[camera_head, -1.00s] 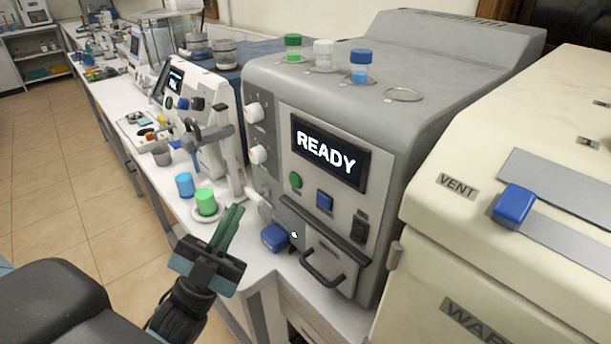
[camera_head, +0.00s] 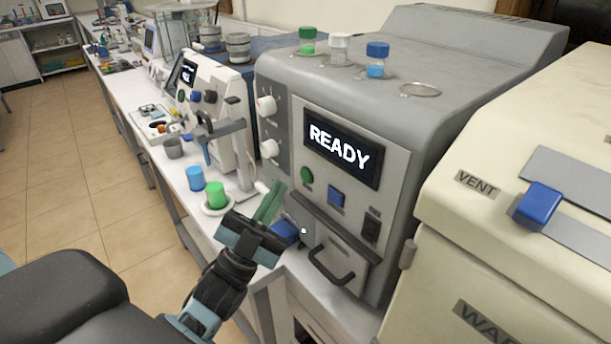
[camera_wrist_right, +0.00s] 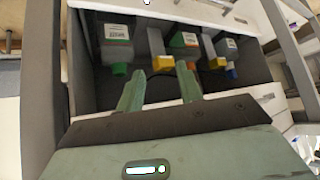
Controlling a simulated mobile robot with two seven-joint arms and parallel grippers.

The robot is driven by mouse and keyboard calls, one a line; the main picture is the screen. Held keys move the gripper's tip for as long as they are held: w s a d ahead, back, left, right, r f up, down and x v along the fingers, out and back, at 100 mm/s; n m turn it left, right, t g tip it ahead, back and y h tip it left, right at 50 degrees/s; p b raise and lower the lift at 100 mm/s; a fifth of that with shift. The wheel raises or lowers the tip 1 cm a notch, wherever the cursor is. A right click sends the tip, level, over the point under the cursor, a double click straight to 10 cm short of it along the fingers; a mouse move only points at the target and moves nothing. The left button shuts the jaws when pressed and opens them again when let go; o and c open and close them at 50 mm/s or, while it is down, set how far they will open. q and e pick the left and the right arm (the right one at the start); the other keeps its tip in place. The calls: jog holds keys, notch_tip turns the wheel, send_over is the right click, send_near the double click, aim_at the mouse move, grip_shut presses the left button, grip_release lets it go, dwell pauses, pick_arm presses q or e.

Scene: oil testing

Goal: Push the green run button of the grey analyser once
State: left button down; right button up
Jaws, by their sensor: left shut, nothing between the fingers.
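The grey analyser (camera_head: 425,75) stands on the white bench, its screen (camera_head: 340,148) reading "READY". Its round green run button (camera_head: 307,175) sits below the screen's left end, with a square blue button (camera_head: 336,196) to its right. My left gripper (camera_head: 277,190) is shut and empty, its fingers pointing up, to the left of and a little below the green button. The fingertips look apart from the button. My right gripper (camera_wrist_right: 160,84) shows only in the right wrist view, open and empty, before a shelf of bottles.
Capped sample jars (camera_head: 377,58) stand on top of the analyser. A drawer handle (camera_head: 331,266) juts from its lower front. A cream machine marked "VENT" (camera_head: 478,181) stands at right. Green (camera_head: 216,195) and blue (camera_head: 195,178) cups stand left. Several bottles (camera_wrist_right: 119,46) fill the shelf.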

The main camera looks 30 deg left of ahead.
aim_at(305, 176)
pick_arm(q)
jog(key=shift+w+d, duration=0.25)
jog(key=shift+w, duration=0.3)
jog(key=shift+w+d, duration=0.2)
jog(key=shift+w, duration=0.35)
dwell(1.1)
jog(key=shift+w+d, duration=0.15)
jog(key=shift+w, duration=0.25)
dwell(0.4)
